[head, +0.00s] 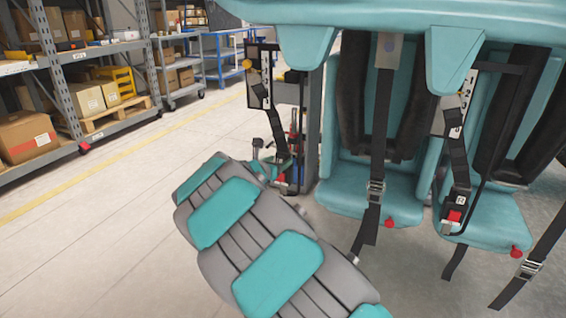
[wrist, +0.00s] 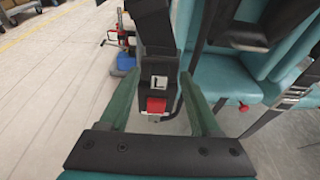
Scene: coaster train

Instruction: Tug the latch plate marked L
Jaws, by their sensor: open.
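The black latch plate marked L (wrist: 158,83) hangs at the lower end of a dark strap in the wrist view. A red button (wrist: 156,105) shows just below the label, on what looks like the buckle. My gripper (wrist: 157,92) is open, with one green finger on each side of the latch plate and visible gaps between. It holds nothing. In the head view, my arm covers much of this area; a small red part (head: 281,178) shows beyond it. The L label cannot be read there.
Teal train seats (head: 368,197) with black restraints stand at the right. Another buckle (head: 454,216) with a red button and an R label is on the far seat. Loose straps hang below the seats. Shelves with boxes (head: 28,135) stand at left; the floor between is clear.

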